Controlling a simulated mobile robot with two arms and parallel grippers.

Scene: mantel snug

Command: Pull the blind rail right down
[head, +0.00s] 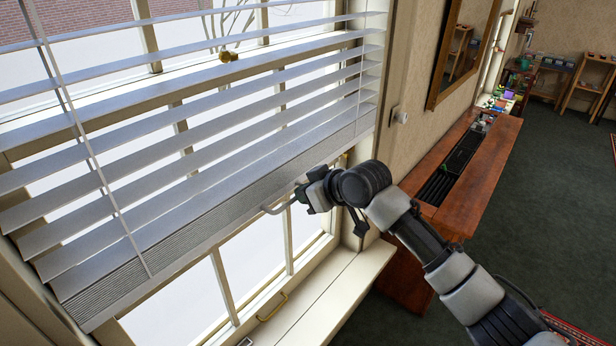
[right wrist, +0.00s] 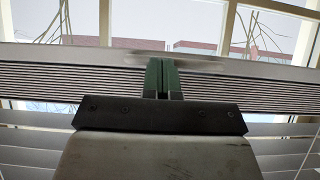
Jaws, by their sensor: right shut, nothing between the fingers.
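The blind's bottom rail (head: 215,215) is a wide ribbed grey bar under white slats, hanging partway down the window. It also crosses the right wrist view (right wrist: 60,83). A thin curved grey handle (head: 275,209) sticks out from the rail's lower front. My right gripper (head: 306,194) is at the rail's right part, beside the handle. In the right wrist view its green fingers (right wrist: 162,77) are together, shut and empty, in front of the rail. A blurred strip, perhaps the handle, shows at their tips; I cannot tell whether they touch it. My left gripper is not in view.
Below the rail are bare panes and a cream sill (head: 335,295) with a brass pull (head: 271,307) on the lower sash. A wooden cabinet (head: 480,165) stands right of the window. Dark green floor lies open beyond it.

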